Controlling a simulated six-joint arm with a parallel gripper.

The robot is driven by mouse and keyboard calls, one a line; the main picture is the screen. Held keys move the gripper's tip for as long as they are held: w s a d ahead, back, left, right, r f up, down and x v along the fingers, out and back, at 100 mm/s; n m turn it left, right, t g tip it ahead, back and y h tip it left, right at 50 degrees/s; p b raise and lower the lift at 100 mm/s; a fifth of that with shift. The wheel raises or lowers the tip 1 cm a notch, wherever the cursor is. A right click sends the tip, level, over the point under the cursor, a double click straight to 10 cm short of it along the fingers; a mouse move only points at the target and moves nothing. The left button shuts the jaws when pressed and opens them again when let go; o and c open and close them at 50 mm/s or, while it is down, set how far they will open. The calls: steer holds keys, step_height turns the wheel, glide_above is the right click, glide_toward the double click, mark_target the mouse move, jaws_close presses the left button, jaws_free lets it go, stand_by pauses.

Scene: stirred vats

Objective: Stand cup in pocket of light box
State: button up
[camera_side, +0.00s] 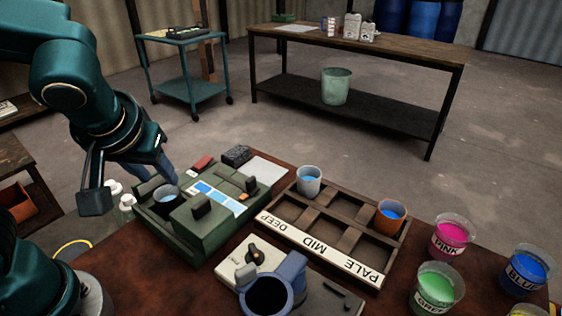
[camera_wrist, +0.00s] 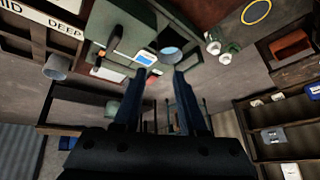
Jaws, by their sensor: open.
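The light box (camera_side: 190,225) is a green case with a blue-to-white strip on top. A small pale cup (camera_side: 166,190) with blue liquid is at its left end, apparently upright in the round pocket; its base is hidden. My gripper (camera_side: 135,185) is open and empty, above and left of the light box. In the wrist view, my gripper (camera_wrist: 160,72) has its fingers spread, with the cup (camera_wrist: 170,51) beyond their tips and the light box (camera_wrist: 120,32) around it. I see no contact between fingers and cup.
A wooden tray (camera_side: 316,256) labelled DEEP, MID, PALE holds a clear cup (camera_side: 309,181) and an orange cup (camera_side: 391,217). A blue jug (camera_side: 289,272) stands in front. Pink (camera_side: 452,236), green (camera_side: 437,288) and blue (camera_side: 527,270) tubs stand at right. Bottles (camera_side: 122,197) are left of the box.

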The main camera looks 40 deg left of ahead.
steer(key=s+d+r+m+t+h, duration=0.1)
steer(key=s+d+m+h, duration=0.1)
steer(key=s+m+h, duration=0.2)
steer(key=s+m, duration=0.1)
steer(key=m, duration=0.1)
steer(key=shift+s+d+r+m, duration=0.2)
steer(key=shift+d+m, duration=0.1)
steer(key=shift+m, duration=0.1)
